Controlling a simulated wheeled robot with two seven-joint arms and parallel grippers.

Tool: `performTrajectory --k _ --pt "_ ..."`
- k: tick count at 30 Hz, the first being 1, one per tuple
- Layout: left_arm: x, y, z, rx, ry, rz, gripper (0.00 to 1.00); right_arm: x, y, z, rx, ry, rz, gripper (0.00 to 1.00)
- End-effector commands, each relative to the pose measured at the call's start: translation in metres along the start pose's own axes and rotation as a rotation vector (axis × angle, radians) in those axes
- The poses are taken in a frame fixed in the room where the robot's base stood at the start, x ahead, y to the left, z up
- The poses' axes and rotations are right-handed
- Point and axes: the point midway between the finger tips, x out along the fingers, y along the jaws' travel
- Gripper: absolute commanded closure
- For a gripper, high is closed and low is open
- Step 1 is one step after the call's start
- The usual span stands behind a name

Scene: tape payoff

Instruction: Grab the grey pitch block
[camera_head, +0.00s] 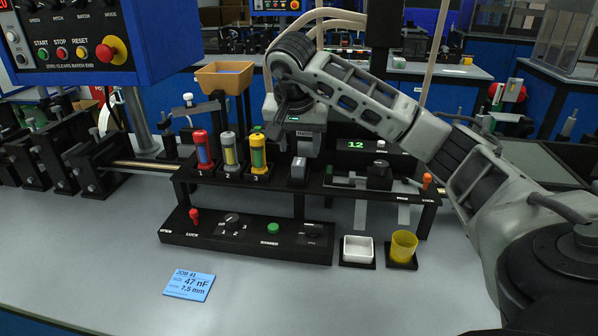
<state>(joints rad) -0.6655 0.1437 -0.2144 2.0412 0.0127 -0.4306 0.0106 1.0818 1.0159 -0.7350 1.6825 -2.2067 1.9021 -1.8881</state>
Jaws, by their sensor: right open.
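The grey pitch block (298,169) appears to be the small grey block standing on the black rack, to the right of the three coloured tubes. My right gripper (288,109) hangs above the rack, over and slightly left of the block, and is apart from it. It is open; its fingers are hard to make out against the pale machine parts behind them. My left gripper is not in view.
Red, grey and yellow tubes (229,152) stand close left of the block. A control panel (250,241) with knobs and buttons lies in front. A white dish (357,249) and yellow cup (403,247) sit to the right. A blue job card (189,284) lies on the bench.

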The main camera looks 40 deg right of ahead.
Motion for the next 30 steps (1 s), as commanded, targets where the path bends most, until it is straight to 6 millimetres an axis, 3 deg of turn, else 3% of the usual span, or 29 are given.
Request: performTrajectory --k 5,15,23,24,29,30 --pt "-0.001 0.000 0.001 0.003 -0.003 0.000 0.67 0.011 0.000 0.000 0.000 -0.002 0.001 0.49" --pt "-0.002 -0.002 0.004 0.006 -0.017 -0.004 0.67 0.055 -0.003 -0.002 0.001 -0.002 0.000 0.49" --pt "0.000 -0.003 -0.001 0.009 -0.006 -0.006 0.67 0.059 -0.003 -0.002 0.000 0.000 -0.002 0.49" --pt "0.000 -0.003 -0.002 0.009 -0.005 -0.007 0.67 0.059 -0.003 -0.002 0.000 0.000 -0.002 0.52" --pt "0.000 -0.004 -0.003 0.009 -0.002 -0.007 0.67 0.059 -0.003 -0.002 0.000 0.000 -0.002 0.96" --pt "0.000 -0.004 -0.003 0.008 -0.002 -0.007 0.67 0.059 -0.003 -0.002 0.000 0.000 -0.001 1.00"
